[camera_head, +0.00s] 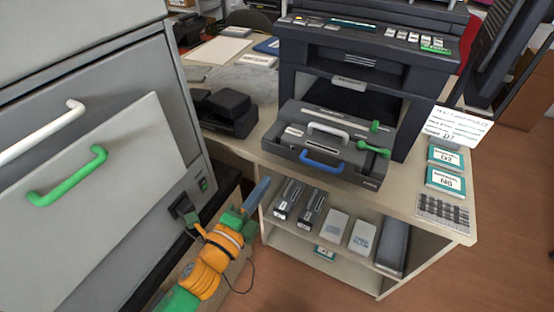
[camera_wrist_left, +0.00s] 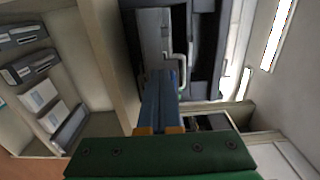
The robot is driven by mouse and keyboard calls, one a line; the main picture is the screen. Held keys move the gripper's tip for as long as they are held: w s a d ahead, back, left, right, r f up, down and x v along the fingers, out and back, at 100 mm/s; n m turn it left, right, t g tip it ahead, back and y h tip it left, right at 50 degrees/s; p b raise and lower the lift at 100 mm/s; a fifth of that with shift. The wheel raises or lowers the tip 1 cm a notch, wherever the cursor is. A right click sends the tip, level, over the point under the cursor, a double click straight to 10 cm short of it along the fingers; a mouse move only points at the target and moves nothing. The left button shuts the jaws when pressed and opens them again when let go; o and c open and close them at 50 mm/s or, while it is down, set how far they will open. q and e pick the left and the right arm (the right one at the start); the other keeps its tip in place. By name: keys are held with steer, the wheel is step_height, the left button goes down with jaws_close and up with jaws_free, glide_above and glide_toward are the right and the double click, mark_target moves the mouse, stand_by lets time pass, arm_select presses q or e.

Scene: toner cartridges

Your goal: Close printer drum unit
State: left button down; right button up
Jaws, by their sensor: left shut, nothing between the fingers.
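The dark printer (camera_head: 365,60) stands on a pale cabinet, its front bay open. The grey drum unit (camera_head: 285,150) sticks out of the bay at the front. It has a light grey handle (camera_head: 328,130), a blue handle (camera_head: 322,162) and green knobs at its right (camera_head: 374,149). My left gripper (camera_head: 262,186) is in front of the cabinet, left of and below the drum unit, with its blue fingers shut and empty. In the left wrist view the shut fingers (camera_wrist_left: 160,100) point toward the drum unit (camera_wrist_left: 153,35) and its handle. My right gripper is not in view.
Toner cartridges (camera_head: 289,195) and pale boxes stand on the cabinet shelf below. A large grey machine (camera_head: 110,180) with white and green handles fills the left side. A black device (camera_head: 226,110) sits left of the printer. Labelled cards (camera_head: 445,180) lie at the right edge.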

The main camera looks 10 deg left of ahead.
mark_target(288, 151)
arm_select(q)
steer(key=x, duration=0.9)
steer(key=shift+w+d, duration=0.1)
steer(key=shift+w, duration=0.2)
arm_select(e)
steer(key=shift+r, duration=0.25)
